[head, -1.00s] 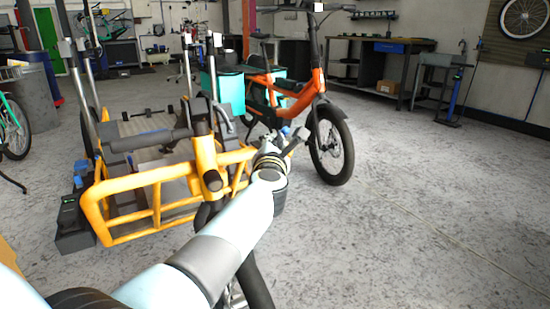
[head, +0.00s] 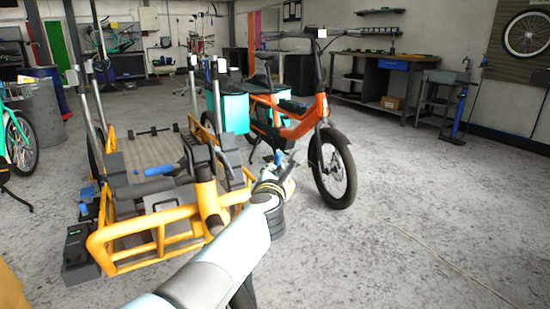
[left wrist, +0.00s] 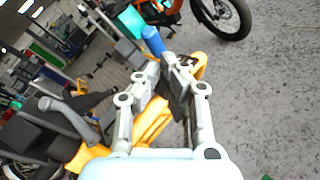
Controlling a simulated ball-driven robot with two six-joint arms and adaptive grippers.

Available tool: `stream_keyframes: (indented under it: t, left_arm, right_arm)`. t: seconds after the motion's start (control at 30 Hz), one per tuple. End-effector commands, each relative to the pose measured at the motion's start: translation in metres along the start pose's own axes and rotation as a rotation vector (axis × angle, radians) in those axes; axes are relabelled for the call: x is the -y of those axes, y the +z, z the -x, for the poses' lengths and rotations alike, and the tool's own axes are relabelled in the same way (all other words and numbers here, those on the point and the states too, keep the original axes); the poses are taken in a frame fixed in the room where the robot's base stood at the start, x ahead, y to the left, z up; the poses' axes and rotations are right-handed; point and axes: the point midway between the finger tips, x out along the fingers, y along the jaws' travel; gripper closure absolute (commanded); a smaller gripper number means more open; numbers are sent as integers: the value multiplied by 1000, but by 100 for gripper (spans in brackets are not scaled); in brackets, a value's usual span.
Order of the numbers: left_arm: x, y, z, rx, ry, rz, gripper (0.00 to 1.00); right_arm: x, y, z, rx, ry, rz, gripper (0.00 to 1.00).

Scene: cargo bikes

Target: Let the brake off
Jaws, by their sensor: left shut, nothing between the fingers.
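A yellow-framed cargo bike (head: 125,238) with a low cargo bed stands on the left in the head view. A blue-gripped lever (head: 278,157) shows at my left gripper's tip, and it seems to be the blue cylinder (left wrist: 152,40) in the left wrist view. I take it for the brake lever, but its mounting is hidden. My left gripper (head: 286,166) is shut and empty beside the bike's right side. Its fingers (left wrist: 168,66) lie just short of the blue grip in the left wrist view; whether they touch it I cannot tell. My right gripper is out of view.
An orange bike (head: 297,128) with teal boxes (head: 236,112) stands just behind the lever. A workbench (head: 385,75) is at the back wall. The floor (head: 430,230) to the right is clear.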

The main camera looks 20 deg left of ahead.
Motion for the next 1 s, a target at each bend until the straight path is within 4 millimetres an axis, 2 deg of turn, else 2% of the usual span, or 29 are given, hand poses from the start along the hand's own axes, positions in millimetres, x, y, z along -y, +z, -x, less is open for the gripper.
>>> stream_keyframes:
  t: [0.3,0.5,1.0]
  left_arm:
    - [-32,42,6,3,1,5,100]
    - [-45,60,8,2,0,3,100]
    - [-47,63,9,0,-2,0,100]
  right_arm:
    - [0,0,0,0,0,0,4]
    - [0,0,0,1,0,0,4]
    - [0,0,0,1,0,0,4]
